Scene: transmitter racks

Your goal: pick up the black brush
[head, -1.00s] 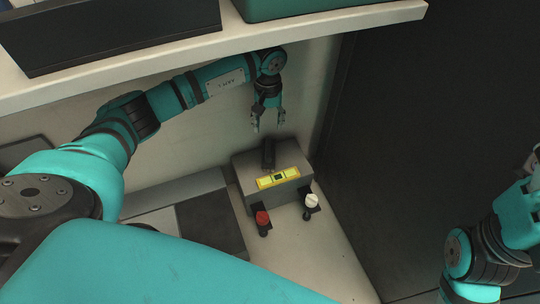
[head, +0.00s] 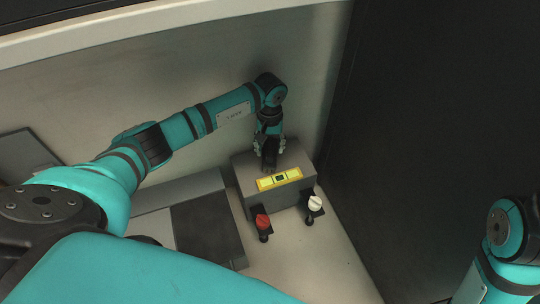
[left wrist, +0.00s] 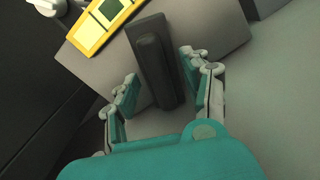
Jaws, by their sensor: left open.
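The black brush (head: 269,158) is a dark, narrow block on top of a grey box (head: 240,182), behind the box's yellow label. My left gripper (head: 269,147) is directly over it, pointing down, and partly covers it in the head view. In the left wrist view the brush (left wrist: 153,62) lies between the two spread fingers of my left gripper (left wrist: 160,72). The fingers are open, with a visible gap to the brush on each side. My right gripper is out of view; only part of that arm shows at the lower right.
A red knob (head: 262,221) and a white knob (head: 315,203) stand in front of the box. A dark flat panel (head: 207,230) lies to its left. A pale wall is behind, a dark cabinet side (head: 430,130) to the right. A shelf edge (head: 150,22) overhangs above.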

